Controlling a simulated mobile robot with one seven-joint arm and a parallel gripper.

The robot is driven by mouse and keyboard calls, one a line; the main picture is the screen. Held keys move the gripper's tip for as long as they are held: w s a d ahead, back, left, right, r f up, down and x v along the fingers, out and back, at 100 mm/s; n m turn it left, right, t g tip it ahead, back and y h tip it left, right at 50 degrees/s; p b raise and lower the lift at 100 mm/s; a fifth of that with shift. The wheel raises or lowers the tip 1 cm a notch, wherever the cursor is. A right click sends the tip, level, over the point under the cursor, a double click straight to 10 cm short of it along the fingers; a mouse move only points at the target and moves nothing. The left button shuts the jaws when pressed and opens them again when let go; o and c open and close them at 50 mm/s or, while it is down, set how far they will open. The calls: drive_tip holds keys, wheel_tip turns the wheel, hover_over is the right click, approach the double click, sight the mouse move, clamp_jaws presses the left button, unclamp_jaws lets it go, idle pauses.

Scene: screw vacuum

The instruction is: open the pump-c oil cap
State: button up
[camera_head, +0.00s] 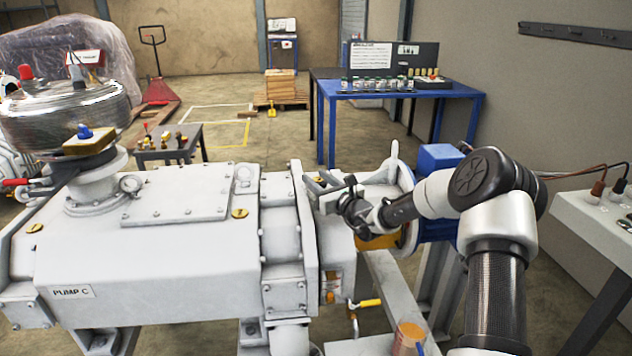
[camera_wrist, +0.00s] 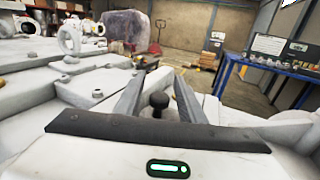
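Pump C (camera_head: 150,250) is the big pale grey machine on the left of the head view, with a "PUMP C" label on its front. My gripper (camera_head: 330,186) is over the right end of its housing. In the wrist view the two grey fingers of my gripper (camera_wrist: 158,84) stand apart, with a small black round-headed knob (camera_wrist: 159,101) between them. I cannot tell whether this knob is the oil cap; the fingers do not appear to press on it. Brass slotted plugs (camera_head: 240,213) sit on the pump's top.
A steel vessel (camera_head: 65,115) stands on the pump's left end. A lifting eye (camera_wrist: 70,38) rises from the housing at left in the wrist view. A blue table (camera_head: 400,94) with small bottles is behind. A grey bench (camera_head: 590,222) is at the right.

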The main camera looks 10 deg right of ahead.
drive_tip(key=shift+w+a, duration=0.15)
drive_tip(key=shift+w, duration=0.2)
clamp_jaws()
